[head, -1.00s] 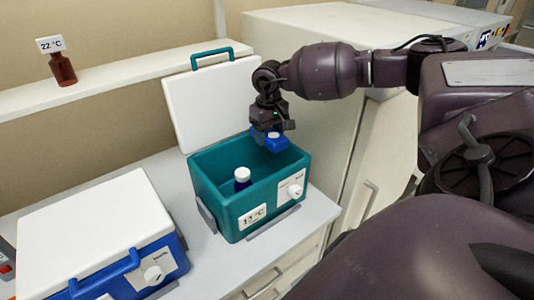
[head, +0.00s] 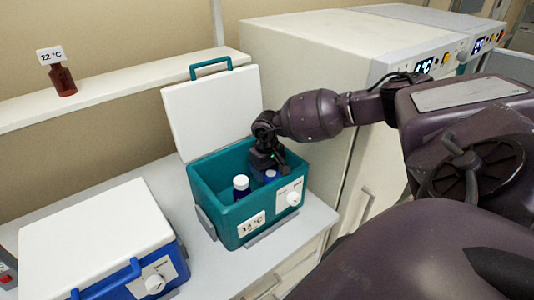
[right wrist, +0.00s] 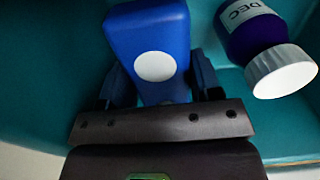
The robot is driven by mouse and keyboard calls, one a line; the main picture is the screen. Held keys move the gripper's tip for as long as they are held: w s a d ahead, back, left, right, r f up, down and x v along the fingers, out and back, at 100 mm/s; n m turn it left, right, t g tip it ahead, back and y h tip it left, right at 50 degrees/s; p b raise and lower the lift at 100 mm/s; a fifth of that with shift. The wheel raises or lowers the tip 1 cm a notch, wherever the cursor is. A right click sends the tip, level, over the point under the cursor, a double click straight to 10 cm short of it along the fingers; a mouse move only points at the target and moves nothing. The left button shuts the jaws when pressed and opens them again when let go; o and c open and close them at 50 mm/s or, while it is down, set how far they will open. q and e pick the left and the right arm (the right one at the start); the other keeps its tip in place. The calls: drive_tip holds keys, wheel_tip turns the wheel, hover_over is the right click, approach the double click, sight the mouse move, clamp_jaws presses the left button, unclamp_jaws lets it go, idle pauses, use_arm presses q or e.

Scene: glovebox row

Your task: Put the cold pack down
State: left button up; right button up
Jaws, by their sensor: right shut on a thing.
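The blue cold pack (right wrist: 152,30) with a white round spot is held between the fingers of my right gripper (right wrist: 160,85) in the right wrist view. In the head view my right gripper (head: 266,162) reaches down into the open teal box (head: 228,217), and a bit of the blue pack (head: 270,175) shows under it. A blue bottle with a white cap (head: 241,187) stands in the box beside the pack; it also shows in the right wrist view (right wrist: 255,32). Whether the pack touches the box floor cannot be told. My left gripper is not in view.
The teal box's white lid (head: 212,112) stands open at the back. A closed blue box with a white lid (head: 95,240) is at the left. A brown bottle (head: 62,80) stands on the shelf (head: 120,88). White cabinets (head: 320,70) stand behind my right arm.

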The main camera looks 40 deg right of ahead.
sight(267, 170)
drive_tip(key=shift+s+a+f+b, duration=0.1)
drive_tip(key=shift+s+f+b, duration=0.2)
drive_tip(key=shift+f+b, duration=0.4)
drive_tip(key=o, duration=1)
drive_tip(key=shift+a, duration=0.1)
drive_tip(key=shift+o, duration=0.2)
drive_tip(key=shift+r+p, duration=0.45)
drive_tip(key=shift+p, duration=0.15)
wheel_tip(267, 170, up, 13)
drive_tip(key=b, duration=0.1)
drive_tip(key=shift+w+d+f+b, duration=0.2)
drive_tip(key=shift+w+b, duration=0.05)
drive_tip(key=shift+b, duration=0.05)
